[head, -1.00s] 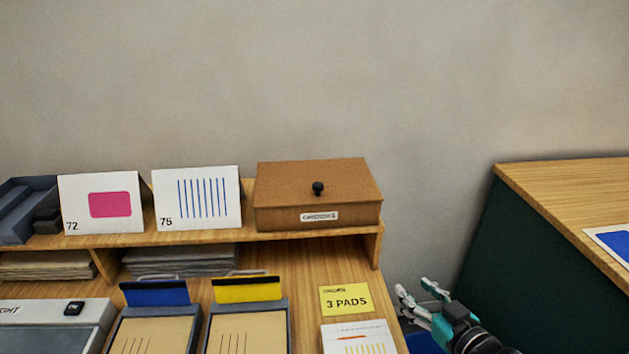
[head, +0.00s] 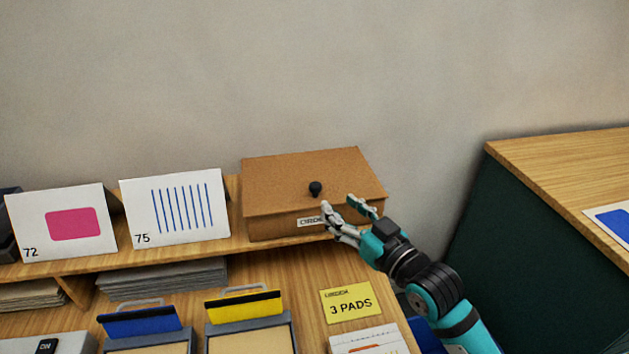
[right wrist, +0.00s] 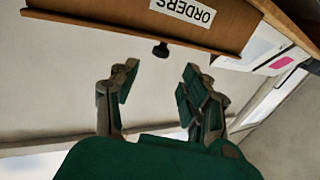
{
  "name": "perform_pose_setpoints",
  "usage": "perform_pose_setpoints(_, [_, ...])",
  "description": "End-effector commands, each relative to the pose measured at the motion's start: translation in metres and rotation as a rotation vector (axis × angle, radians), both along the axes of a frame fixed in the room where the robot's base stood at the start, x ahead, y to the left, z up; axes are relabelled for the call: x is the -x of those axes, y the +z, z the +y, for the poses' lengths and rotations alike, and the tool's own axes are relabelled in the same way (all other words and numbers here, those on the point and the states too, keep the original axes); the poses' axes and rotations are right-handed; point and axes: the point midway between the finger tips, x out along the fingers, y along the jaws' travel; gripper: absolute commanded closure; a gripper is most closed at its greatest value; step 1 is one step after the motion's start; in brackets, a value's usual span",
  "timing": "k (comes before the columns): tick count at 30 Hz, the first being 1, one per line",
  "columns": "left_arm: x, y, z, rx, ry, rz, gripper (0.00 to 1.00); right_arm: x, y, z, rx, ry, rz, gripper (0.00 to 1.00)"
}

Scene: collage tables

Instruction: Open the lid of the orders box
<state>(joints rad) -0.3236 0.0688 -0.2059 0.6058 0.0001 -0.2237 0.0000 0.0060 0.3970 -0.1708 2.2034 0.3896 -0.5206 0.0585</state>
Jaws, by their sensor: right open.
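The orders box (head: 270,208) is a brown box with its lid (head: 285,172) shut, standing on the right end of the raised shelf. A black knob (head: 315,188) sits on the lid near its front edge. The box's white label is partly hidden by my right gripper in the head view, and reads ORDERS in the right wrist view (right wrist: 182,10). My right gripper (head: 346,212) is open and empty, in front of the box's right front, close to the knob. In the right wrist view the knob (right wrist: 160,50) shows beyond and between the open fingers (right wrist: 157,92). My left gripper is not in view.
Cards 72 (head: 62,250) and 75 (head: 150,232) stand on the shelf (head: 210,248) left of the box. Below are grey paper stacks (head: 165,278), clipboards with blue and yellow clips, and a yellow 3 PADS note (head: 346,302). The wall behind is bare.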

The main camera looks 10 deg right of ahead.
Motion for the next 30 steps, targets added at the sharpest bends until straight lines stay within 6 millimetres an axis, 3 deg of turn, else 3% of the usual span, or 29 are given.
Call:
perform_pose_setpoints(8, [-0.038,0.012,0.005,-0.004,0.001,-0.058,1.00,-0.056,0.002,0.023,0.000,0.000,-0.001,0.53])
perform_pose_setpoints(12, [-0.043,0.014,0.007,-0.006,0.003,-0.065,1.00,-0.074,0.001,0.031,0.000,0.000,0.000,0.53])
perform_pose_setpoints(18, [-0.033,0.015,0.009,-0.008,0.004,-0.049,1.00,-0.087,0.000,0.036,0.001,0.001,0.001,0.53])
perform_pose_setpoints(26, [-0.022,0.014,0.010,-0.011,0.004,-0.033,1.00,-0.088,0.000,0.037,0.001,0.001,0.001,0.53])
perform_pose_setpoints(30, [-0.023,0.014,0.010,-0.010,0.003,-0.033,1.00,-0.088,0.000,0.036,0.001,0.001,0.001,0.69])
